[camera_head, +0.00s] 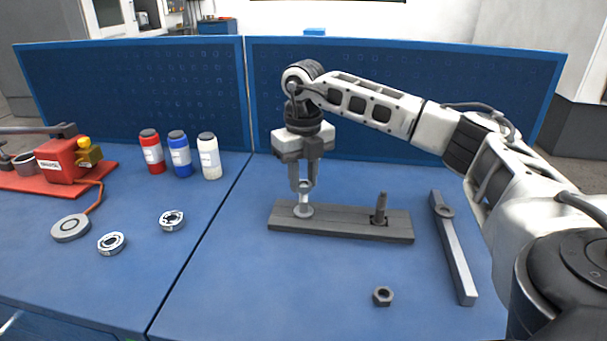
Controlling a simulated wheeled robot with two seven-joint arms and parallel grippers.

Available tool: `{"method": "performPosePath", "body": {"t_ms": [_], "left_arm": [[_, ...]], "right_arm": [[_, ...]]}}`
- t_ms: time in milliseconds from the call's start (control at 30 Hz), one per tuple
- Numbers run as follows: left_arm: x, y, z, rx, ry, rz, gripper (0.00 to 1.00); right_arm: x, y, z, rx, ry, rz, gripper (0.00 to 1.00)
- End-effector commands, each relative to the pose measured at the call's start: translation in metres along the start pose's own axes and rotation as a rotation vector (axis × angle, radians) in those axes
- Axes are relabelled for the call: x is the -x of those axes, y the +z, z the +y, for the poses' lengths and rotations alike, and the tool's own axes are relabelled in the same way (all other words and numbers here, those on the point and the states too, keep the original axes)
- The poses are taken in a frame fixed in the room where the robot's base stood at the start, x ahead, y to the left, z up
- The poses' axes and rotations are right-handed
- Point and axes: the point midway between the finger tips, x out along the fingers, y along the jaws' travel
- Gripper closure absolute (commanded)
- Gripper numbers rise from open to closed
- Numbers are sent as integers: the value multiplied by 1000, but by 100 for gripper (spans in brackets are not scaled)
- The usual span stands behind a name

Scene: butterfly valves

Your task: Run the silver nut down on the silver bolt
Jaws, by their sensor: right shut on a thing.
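The silver bolt (303,203) stands upright at the left end of a dark grey board on the blue table, with a wider silver foot (303,212) at the board. My right gripper (302,188) points straight down over this bolt, its fingers closed around its upper part. It is shut on the silver nut, which is mostly hidden between the fingers. I cannot tell how far down the thread the nut sits. My left gripper is not in view.
The board (340,228) also bears a dark bolt (380,208) at its right end. A dark nut (382,296) lies in front. A long grey bar (456,255) lies to the right. Bottles (180,155), metal rings (112,243) and a red device (60,160) are at left. Blue panels stand behind.

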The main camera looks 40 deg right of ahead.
Motion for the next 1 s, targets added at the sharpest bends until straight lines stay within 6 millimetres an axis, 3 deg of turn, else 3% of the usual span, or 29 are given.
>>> {"method": "performPosePath", "body": {"t_ms": [167,267,1000], "left_arm": [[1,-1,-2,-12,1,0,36],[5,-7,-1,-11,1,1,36],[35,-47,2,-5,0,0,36]], "right_arm": [[1,0,0,-17,0,-1,97],[3,0,0,-127,0,2,97],[1,-1,0,-1473,-1,1,97]]}}
